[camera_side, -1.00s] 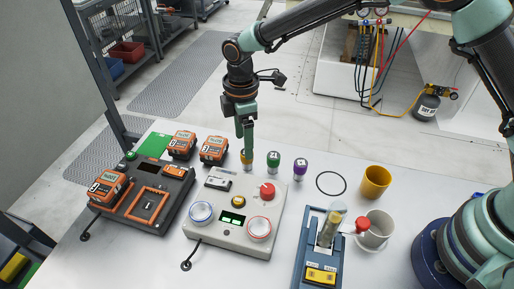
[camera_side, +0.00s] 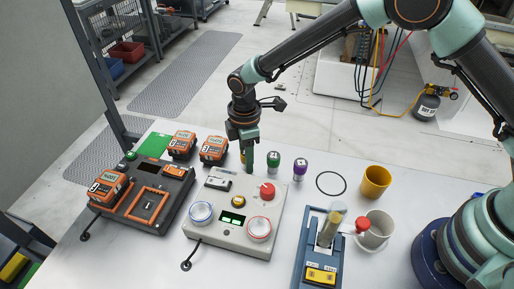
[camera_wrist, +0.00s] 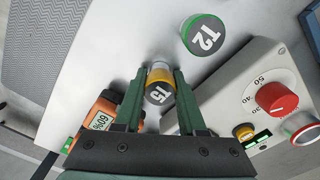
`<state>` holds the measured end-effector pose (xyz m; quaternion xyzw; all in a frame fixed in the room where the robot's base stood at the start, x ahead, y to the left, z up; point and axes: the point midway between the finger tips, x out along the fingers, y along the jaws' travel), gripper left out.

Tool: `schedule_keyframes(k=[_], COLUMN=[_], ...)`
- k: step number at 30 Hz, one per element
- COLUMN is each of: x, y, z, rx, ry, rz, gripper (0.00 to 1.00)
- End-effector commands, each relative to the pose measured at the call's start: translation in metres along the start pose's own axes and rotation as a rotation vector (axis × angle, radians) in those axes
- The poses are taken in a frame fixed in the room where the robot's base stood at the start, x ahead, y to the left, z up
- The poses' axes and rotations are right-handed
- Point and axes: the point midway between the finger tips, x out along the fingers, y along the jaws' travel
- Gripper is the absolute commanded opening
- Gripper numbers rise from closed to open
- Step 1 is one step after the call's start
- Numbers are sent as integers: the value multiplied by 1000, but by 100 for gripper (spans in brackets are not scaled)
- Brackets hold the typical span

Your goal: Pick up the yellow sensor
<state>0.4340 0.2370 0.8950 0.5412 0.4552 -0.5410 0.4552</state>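The yellow sensor (camera_wrist: 160,88), a short cylinder with a dark marked cap, stands on the white table. In the wrist view it sits between the two fingers of my gripper (camera_wrist: 160,80), close to both, with the right finger nearest. In the side view only a sliver of the yellow sensor (camera_side: 242,156) shows beside my gripper (camera_side: 249,168), which hides the rest. My gripper points down and looks open around the sensor; firm contact is not visible.
A green sensor (camera_side: 273,164) and a purple sensor (camera_side: 300,168) stand to the right. A grey control box (camera_side: 222,225) with a red knob (camera_side: 267,191) is close in front. Orange devices (camera_side: 213,150) stand left. A yellow cup (camera_side: 375,182) is farther right.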

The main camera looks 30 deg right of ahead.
Motion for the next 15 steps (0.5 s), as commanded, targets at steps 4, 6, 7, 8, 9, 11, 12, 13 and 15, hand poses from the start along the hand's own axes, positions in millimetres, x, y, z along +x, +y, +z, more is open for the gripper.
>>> schedule_keyframes(k=[4,6,7,8,9,11,12,13,15], x=[0,0,0,0,-1,-2,-3,-4,-9], y=[0,0,0,0,0,0,0,0,0], z=[0,0,0,0,0,0,0,0,0], rx=[0,0,0,0,0,0,0,0,0], ry=[0,0,0,0,0,0,1,1,1], rz=[0,0,0,0,0,1,1,1,1], gripper=[0,0,0,0,0,0,0,0,0])
